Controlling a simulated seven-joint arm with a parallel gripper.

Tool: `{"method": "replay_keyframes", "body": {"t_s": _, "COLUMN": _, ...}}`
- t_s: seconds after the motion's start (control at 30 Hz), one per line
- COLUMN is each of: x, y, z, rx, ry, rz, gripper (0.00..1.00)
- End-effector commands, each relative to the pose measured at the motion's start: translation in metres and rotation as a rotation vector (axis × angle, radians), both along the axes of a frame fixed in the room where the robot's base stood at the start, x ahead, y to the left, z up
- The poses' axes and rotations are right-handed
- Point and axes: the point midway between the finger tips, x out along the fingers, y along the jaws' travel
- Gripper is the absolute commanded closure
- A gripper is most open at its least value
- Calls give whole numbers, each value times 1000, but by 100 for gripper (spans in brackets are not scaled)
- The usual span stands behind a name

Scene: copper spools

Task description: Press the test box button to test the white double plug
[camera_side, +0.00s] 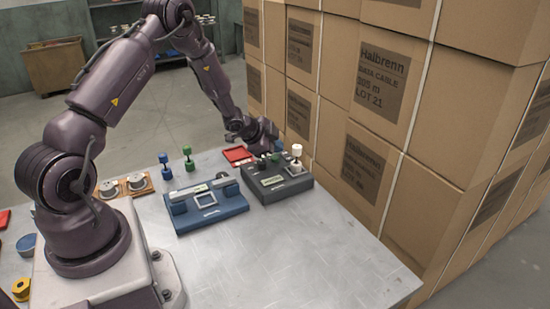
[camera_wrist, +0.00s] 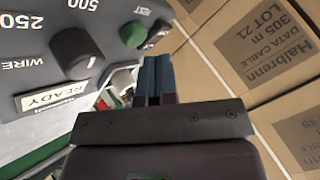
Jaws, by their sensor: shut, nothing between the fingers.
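The dark grey test box (camera_side: 264,186) stands on the metal table, right of the blue device. In the wrist view the box face (camera_wrist: 30,70) shows a dark knob (camera_wrist: 78,55), a display reading READY (camera_wrist: 55,97) and a round green button (camera_wrist: 133,34). My gripper (camera_wrist: 157,72) is shut and empty, its fingertips close to the button in the picture; I cannot tell whether they touch. In the side view my gripper (camera_side: 274,146) is over the back of the box.
A blue device (camera_side: 210,212) stands left of the box. A green double plug (camera_side: 187,152), a blue one (camera_side: 165,165) and a red tray (camera_side: 238,154) are behind it. Stacked cartons (camera_side: 330,135) rise close on the right. The table front (camera_side: 300,255) is clear.

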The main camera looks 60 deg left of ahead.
Motion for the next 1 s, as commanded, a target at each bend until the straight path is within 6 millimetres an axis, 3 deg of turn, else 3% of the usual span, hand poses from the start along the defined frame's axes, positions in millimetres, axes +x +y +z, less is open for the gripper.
{"method": "replay_keyframes", "body": {"t_s": 1.0, "x": 0, "y": 0, "z": -9, "rx": 0, "ry": 1, "rz": 0, "gripper": 100}}
